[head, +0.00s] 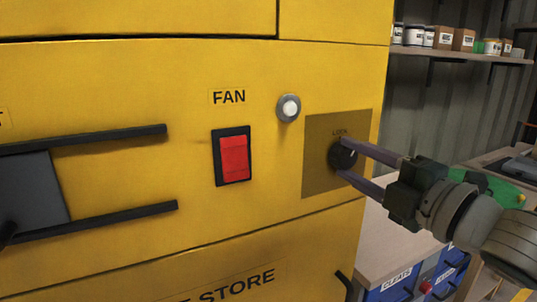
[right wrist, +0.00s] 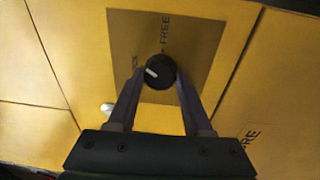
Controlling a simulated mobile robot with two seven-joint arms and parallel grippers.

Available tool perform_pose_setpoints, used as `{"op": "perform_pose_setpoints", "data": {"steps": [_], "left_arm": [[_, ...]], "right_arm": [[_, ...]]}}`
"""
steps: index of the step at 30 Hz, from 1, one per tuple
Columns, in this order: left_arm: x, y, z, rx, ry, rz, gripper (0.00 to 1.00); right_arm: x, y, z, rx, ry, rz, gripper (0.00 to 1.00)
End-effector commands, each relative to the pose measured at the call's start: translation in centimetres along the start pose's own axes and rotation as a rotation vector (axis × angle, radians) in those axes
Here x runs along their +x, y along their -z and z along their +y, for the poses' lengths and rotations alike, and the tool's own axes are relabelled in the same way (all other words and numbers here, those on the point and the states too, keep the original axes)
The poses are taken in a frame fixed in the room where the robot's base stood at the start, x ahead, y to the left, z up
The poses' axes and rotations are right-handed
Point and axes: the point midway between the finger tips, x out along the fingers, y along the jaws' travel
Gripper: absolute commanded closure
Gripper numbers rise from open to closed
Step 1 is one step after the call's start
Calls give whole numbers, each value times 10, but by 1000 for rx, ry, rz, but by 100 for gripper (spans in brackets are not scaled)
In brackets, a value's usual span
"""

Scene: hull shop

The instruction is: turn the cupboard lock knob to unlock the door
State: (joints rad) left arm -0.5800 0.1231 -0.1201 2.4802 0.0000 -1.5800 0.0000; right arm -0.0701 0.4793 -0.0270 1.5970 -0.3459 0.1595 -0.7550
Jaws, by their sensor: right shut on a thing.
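The black lock knob (head: 343,155) sits on a brown plate (head: 318,178) marked LOCK on the yellow cupboard front. My right gripper (head: 346,158) reaches in from the right and its two fingers are shut on the knob. In the right wrist view the knob (right wrist: 160,72) is between the fingertips (right wrist: 160,82) of my right gripper. Another word on the plate is partly hidden by a finger. My left gripper is not in view.
A red FAN switch (head: 234,158) and a round white button (head: 289,108) are left of the plate. A bench (head: 395,250) with blue bins stands at the lower right, below a shelf (head: 470,55).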

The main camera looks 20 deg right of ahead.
Motion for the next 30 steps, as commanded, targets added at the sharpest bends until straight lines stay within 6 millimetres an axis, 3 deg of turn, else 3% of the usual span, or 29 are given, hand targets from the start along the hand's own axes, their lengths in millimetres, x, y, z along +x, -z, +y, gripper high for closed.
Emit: {"op": "perform_pose_setpoints", "data": {"steps": [18, 30], "left_arm": [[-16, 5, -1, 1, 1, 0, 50], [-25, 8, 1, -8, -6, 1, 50]], "right_arm": [[0, 1, 3, 585, -46, -29, 100], [0, 1, 3, 877, -68, -42, 100]]}}
